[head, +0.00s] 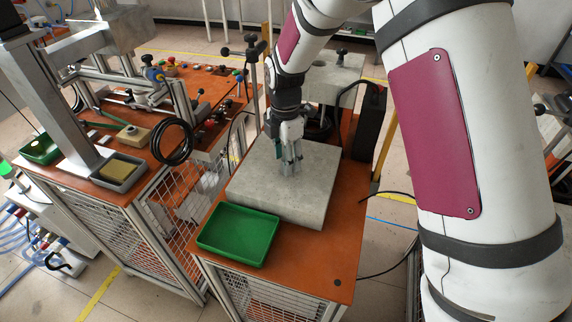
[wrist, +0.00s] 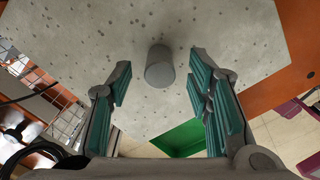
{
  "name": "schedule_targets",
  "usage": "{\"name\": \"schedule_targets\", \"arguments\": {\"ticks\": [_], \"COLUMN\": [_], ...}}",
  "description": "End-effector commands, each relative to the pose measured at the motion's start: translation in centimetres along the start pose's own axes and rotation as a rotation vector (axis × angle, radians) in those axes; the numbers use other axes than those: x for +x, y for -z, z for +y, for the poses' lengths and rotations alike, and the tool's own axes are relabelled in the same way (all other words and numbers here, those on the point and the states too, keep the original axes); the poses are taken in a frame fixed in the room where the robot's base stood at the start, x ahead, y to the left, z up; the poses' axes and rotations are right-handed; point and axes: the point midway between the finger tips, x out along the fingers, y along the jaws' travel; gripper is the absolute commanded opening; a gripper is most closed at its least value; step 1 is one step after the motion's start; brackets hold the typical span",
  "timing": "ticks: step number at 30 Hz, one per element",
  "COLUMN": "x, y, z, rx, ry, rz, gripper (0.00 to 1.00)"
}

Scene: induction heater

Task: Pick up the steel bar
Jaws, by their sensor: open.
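The steel bar (wrist: 160,68) is a short grey cylinder seen almost end-on in the wrist view. It appears to stand upright on the pale speckled concrete block (wrist: 240,40). My gripper (head: 289,160) points down over the middle of the block (head: 262,193) in the head view. Its teal-padded fingers are spread open in the wrist view, one to the left and one to the right of the bar. Gaps show between the bar and both fingers. In the head view the bar is hard to tell apart from the fingers.
An empty green tray (head: 238,235) lies on the orange table (head: 325,272) in front of the block. Grey equipment (head: 325,80) stands behind the block. A second orange bench (head: 170,155) with fixtures, a coiled black cable (head: 173,142) and a grey tray is at the left.

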Motion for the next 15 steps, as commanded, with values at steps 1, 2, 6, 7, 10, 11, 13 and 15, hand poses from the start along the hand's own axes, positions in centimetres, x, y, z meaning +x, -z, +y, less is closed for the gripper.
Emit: {"name": "schedule_targets", "arguments": {"ticks": [1, 2, 6, 7, 10, 11, 13, 15], "x": [0.65, 0.92, 1.58, 1.61, 1.6, 1.59, 1.58, 1.58], "y": [0.07, 0.07, 0.03, 0.02, 0.01, 0.01, 0.01, 0.01], "z": [-0.07, -0.04, 0.0, 0.02, 0.03, 0.03, 0.03, 0.03], "rx": [-0.001, -0.001, 0.0, 0.0, 0.0, 0.0, 0.0, 0.0], "ry": [0.002, 0.001, 0.0, -0.001, -0.001, -0.001, -0.001, -0.001], "rz": [0.0, 0.0, 0.0, 0.0, 0.0, 0.0, 0.0, 0.0], "gripper": [0.46, 0.46, 0.46, 0.46, 0.46, 0.46, 0.37, 0.21]}}
